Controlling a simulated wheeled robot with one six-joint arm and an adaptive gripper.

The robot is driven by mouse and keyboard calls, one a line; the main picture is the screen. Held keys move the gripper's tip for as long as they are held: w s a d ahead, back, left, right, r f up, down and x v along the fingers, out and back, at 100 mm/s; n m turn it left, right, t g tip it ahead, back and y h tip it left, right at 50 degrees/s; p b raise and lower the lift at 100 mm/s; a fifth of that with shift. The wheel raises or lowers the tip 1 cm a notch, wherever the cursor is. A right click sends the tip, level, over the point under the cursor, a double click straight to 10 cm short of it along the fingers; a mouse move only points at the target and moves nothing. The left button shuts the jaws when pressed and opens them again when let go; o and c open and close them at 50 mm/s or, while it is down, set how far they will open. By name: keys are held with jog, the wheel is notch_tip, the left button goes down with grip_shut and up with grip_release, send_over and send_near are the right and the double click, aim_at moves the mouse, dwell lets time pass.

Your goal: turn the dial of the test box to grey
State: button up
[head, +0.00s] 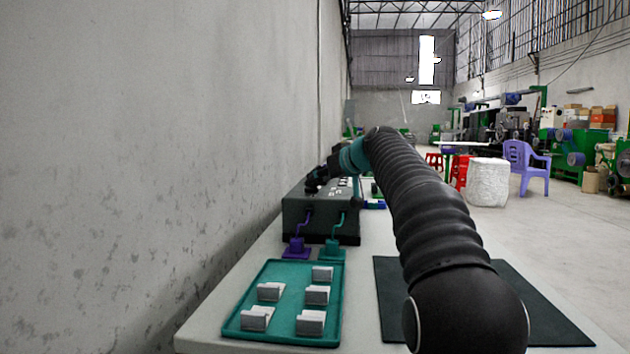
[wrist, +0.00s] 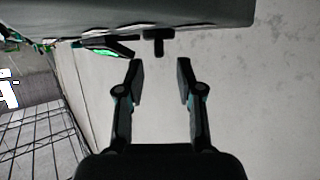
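The test box (head: 305,212) is a dark grey box on the table against the wall in the head view. Its grey edge (wrist: 175,18) fills the top of the wrist view. A black T-shaped knob (wrist: 153,43), which looks like the dial, sticks out from it. My gripper (wrist: 160,75) is open and empty, its two fingers apart, with the knob just beyond the fingertips and not between them. In the head view my gripper (head: 316,180) is at the box's upper part, partly hiding it. Dial colours cannot be read.
A teal tray (head: 290,292) with several grey-white blocks lies in front of the box. A dark mat (head: 545,318) lies at right, under my arm. The wall is close on the left.

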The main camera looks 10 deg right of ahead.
jog(key=v, duration=0.8)
jog(key=shift+s, duration=0.1)
